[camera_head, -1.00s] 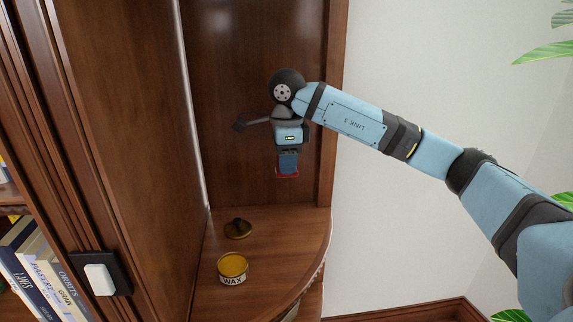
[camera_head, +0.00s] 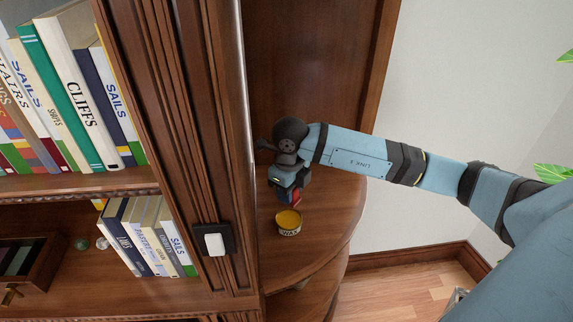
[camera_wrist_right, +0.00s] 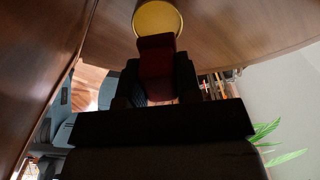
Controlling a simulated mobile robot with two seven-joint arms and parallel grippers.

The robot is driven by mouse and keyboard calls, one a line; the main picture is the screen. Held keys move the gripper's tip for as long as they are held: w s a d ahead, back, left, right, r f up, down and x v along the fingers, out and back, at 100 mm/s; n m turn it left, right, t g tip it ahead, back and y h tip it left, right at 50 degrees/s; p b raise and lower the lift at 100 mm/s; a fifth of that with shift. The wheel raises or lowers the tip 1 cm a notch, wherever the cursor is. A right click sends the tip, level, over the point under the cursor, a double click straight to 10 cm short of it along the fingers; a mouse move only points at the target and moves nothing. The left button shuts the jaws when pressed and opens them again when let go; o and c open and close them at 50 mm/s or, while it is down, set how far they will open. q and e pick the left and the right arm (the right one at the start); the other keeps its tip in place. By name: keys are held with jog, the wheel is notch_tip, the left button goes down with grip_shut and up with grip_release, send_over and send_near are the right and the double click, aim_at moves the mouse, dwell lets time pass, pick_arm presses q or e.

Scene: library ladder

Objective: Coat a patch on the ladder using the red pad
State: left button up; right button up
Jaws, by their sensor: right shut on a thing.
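My right gripper (camera_head: 292,192) is shut on the red pad (camera_head: 296,197), just above and behind the open wax tin (camera_head: 289,229) on the curved corner shelf. In the right wrist view the red pad (camera_wrist_right: 156,58) sits between the dark fingers, and its far end overlaps the edge of the yellow wax (camera_wrist_right: 158,18). I cannot tell whether the pad touches the wax. The ladder is not recognisable in these views. My left gripper is not in view.
The curved shelf (camera_head: 338,225) has bare wood to the right of the tin. A tall wooden post (camera_head: 205,150) with a white switch (camera_head: 215,244) stands left of it. Bookshelves with books (camera_head: 75,95) fill the left side. A plain wall (camera_head: 430,100) is at right.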

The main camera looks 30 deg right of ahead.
aim_at(289, 220)
jog(key=shift+s+a, duration=0.15)
jog(key=shift+f, duration=0.4)
jog(key=shift+f+b, duration=0.45)
jog(key=shift+f, duration=0.1)
jog(key=shift+f+b, duration=1.2)
jog(key=shift+f, duration=1)
jog(key=shift+s+f+b, duration=0.1)
jog(key=shift+f+b, duration=0.4)
jog(key=shift+f, duration=0.05)
